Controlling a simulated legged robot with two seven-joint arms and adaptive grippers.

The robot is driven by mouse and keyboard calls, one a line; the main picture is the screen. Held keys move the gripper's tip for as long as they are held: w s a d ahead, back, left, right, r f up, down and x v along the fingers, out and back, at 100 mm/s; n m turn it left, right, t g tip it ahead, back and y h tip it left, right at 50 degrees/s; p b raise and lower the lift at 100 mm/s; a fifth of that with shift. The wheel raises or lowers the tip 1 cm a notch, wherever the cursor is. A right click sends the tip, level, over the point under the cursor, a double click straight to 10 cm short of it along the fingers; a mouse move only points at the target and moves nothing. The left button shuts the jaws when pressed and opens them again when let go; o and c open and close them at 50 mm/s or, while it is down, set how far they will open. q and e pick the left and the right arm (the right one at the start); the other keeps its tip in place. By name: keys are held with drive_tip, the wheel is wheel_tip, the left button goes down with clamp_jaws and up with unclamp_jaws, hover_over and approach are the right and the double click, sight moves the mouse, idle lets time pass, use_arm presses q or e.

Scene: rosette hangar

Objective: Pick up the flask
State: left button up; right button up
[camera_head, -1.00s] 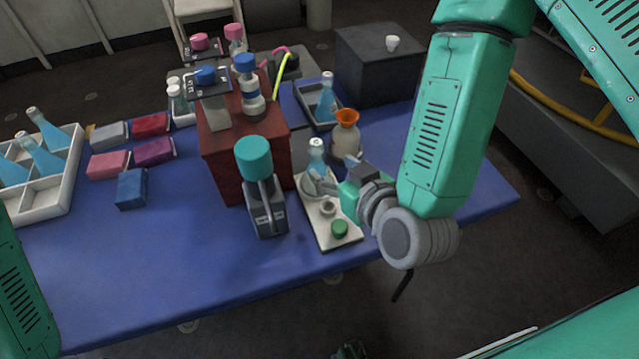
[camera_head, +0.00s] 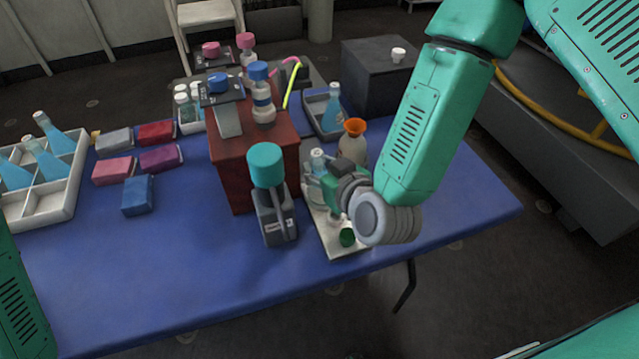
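A flask with blue liquid and a white cap (camera_head: 318,160) stands at the back of a white plate (camera_head: 340,247) on the blue table. Another blue flask (camera_head: 332,108) stands in a grey tray behind. Several more blue flasks, one of them here (camera_head: 50,132), stand in a white divided crate at the left. My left gripper is out of view.
A teal-capped grey device (camera_head: 272,200) stands left of the plate, before a dark red box (camera_head: 232,165) with bottles on top. An orange-topped bottle (camera_head: 353,142) is close behind my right gripper. Coloured blocks (camera_head: 138,194) lie left. The table's front left is clear.

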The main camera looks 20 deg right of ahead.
drive_tip(key=shift+f, duration=0.1)
clamp_jaws()
drive_tip(key=shift+d, duration=0.9)
drive_tip(key=r, duration=0.2)
drive_tip(key=r+p, duration=0.1)
drive_tip(key=r, duration=0.2)
drive_tip(key=a+r, duration=0.1)
drive_tip(key=r, duration=0.1)
drive_tip(key=shift+r+p, duration=0.3)
drive_tip(key=shift+p, duration=0.05)
use_arm(q)
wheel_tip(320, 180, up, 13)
drive_tip(key=p, duration=1.1)
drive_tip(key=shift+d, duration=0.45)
use_arm(e)
wheel_tip(320, 180, up, 20)
drive_tip(key=shift+d+r, duration=0.15)
drive_tip(key=shift+r, duration=0.05)
drive_tip(key=shift+f, duration=0.1)
